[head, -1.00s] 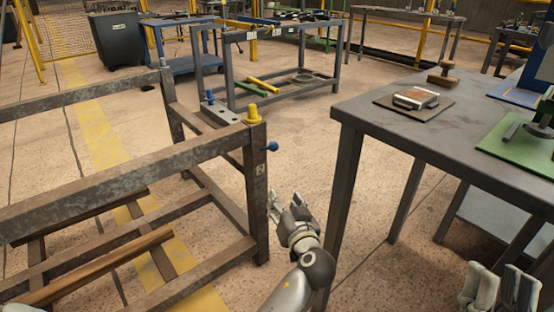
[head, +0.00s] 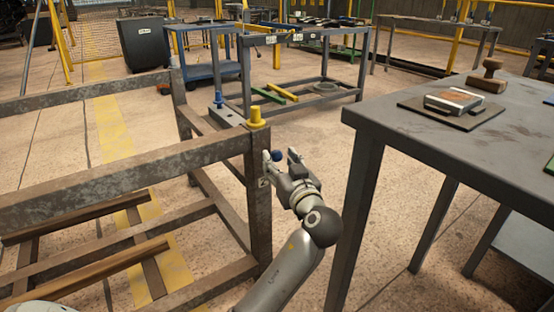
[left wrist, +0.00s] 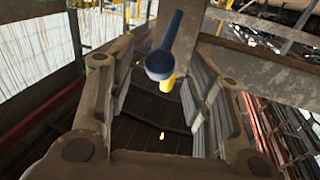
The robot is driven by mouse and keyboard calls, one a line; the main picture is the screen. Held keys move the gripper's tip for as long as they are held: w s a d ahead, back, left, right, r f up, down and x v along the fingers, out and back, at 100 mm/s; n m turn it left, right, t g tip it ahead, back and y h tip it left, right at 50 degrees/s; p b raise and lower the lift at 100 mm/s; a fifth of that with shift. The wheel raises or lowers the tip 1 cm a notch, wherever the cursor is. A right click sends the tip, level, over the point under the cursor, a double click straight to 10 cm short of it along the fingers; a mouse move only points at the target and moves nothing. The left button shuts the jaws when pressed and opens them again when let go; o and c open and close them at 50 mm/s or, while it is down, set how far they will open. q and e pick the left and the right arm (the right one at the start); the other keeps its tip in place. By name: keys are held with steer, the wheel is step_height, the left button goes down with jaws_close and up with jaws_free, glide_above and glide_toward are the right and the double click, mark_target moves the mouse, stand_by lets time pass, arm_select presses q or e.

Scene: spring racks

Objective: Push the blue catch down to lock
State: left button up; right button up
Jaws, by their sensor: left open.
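In the left wrist view the catch (left wrist: 160,63) shows as a blue knob on a stem, ahead of and between the two spread fingers. The left gripper is open; I see no clear contact with the catch. My right gripper is out of view.
A grey workbench (head: 440,140) stands on the right, with a small boxed device (head: 455,101) and a wooden-handled stamp (head: 487,77) on it. Another rack (head: 300,90) stands behind, with open floor between.

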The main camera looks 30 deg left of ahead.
mark_target(279, 159)
arm_select(q)
steer(key=shift+x, duration=1.7)
jaws_close()
